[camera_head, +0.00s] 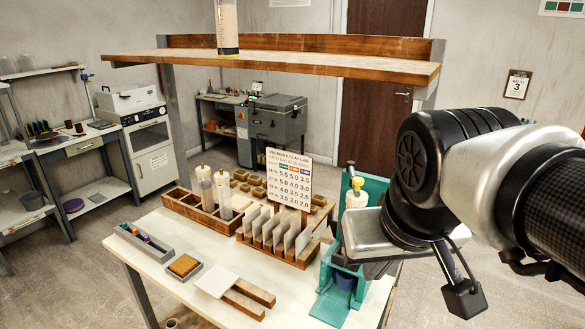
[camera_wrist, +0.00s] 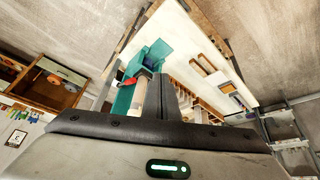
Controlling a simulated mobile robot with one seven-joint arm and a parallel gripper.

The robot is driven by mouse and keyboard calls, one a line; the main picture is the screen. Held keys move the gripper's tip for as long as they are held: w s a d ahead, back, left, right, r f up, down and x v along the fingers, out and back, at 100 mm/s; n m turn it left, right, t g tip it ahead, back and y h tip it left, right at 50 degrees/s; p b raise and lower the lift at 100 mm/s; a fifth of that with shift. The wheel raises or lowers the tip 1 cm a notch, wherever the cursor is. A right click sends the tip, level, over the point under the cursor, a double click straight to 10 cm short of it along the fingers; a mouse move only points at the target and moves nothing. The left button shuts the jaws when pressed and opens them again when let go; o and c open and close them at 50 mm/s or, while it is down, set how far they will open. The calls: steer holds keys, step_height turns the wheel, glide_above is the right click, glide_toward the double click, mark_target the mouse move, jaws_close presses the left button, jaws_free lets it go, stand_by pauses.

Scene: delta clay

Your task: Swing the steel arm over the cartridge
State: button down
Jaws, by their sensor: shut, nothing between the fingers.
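The teal press (camera_head: 331,305) stands at the right front of the table, its upper part partly hidden behind my gripper's silver body (camera_head: 365,236). A pale cartridge with a yellowish top (camera_head: 356,198) stands upright at it. A dark knob shows just above, and a dark blue round thing sits low in the press. In the wrist view the teal press (camera_wrist: 151,58) lies beyond my gripper (camera_wrist: 164,78), with a red-tipped part (camera_wrist: 130,82) beside the fingers. My gripper is shut and empty, close to the press. I cannot clearly make out the steel arm.
A white tile (camera_head: 216,283) and wooden bars lie at the front. A wooden shelf (camera_head: 290,64) crosses above the table.

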steer(key=w+a+r+h+b, duration=0.1)
steer(key=w+a+r+b, duration=0.15)
steer(key=w, duration=0.45)
steer(key=w+a+r+h+b, duration=0.2)
steer(key=w+r, duration=0.2)
steer(key=w, duration=0.4)
steer(key=w+a+r+h+b, duration=0.1)
steer(key=w+a+r+b, duration=0.2)
steer(key=w, duration=0.4)
steer(key=w+d+f, duration=0.4)
steer(key=d+f, duration=0.4)
steer(key=shift+w+d+g+p, duration=0.25)
steer(key=shift+w+g+p, duration=0.05)
steer(key=shift+p, duration=0.1)
